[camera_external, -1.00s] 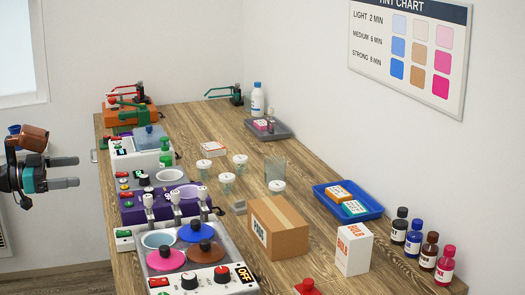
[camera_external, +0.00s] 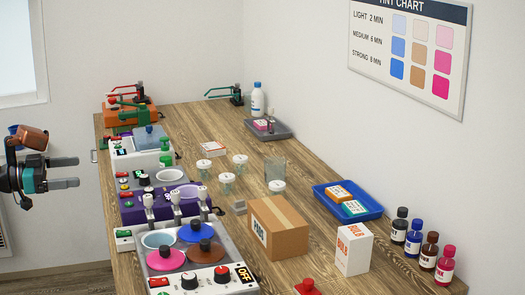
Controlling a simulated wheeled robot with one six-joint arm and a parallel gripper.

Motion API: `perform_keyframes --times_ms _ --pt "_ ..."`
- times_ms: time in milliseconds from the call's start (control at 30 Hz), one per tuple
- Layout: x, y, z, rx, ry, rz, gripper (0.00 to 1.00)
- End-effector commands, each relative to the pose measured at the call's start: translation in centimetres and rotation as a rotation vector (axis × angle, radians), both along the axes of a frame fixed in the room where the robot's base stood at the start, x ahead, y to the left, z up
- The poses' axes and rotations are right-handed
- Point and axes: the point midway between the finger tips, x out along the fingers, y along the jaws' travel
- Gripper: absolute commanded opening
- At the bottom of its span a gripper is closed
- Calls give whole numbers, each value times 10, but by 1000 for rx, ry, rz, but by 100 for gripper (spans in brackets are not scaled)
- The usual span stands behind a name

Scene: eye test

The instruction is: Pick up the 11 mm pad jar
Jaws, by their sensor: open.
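Several small clear jars with white lids stand in the middle of the wooden table: a left jar (camera_external: 204,171), a back jar (camera_external: 240,165), a front jar (camera_external: 227,185) and a right jar (camera_external: 277,189). Their lid markings are too small to read, so I cannot tell which is the 11 mm pad jar. My gripper (camera_external: 78,172) is open and empty at the far left, off the table's left side and well apart from the jars.
A clear glass container (camera_external: 275,170) stands right behind the right jar. A cardboard box (camera_external: 278,230) stands in front. A row of machines (camera_external: 165,206) lines the left edge, between my gripper and the jars. A blue tray (camera_external: 373,211) and several bottles (camera_external: 429,251) are right.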

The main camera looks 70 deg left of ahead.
Motion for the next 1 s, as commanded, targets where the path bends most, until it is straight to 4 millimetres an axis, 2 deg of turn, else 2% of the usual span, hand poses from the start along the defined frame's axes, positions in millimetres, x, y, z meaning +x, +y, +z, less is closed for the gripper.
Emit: perform_keyframes --times_ms 433,600,867,1000 --pt "0 0 0 0 0 0 100" --pt "0 0 0 0 0 0 68" --pt "0 0 0 0 1 0 68" --pt "10 2 3 -7 28 7 68"
